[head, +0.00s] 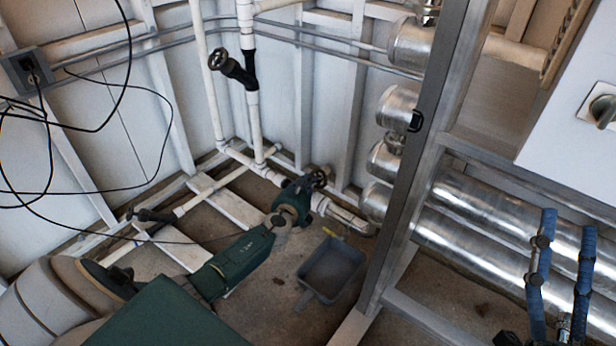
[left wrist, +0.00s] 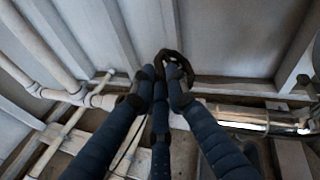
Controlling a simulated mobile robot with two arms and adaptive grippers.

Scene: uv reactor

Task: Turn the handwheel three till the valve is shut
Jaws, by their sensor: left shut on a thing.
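A small dark handwheel (head: 319,176) sits on the low white pipe run near the back corner. No number on it can be read. My left gripper (head: 306,185) is at this wheel, at the end of my green arm link. In the left wrist view its blue fingers close in on the dark wheel (left wrist: 174,62), their tips at its rim. The fingers hide the wheel's lower part and the valve behind it. My right gripper (head: 566,235) shows at the lower right, its blue fingers apart and empty, far from the wheel.
Another dark handwheel (head: 218,59) is on a valve higher up the vertical pipe. A grey dustpan (head: 333,270) lies on the floor. A metal post (head: 428,130) and large silver pipes (head: 480,228) stand to the right. Black cables (head: 60,200) hang at the left.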

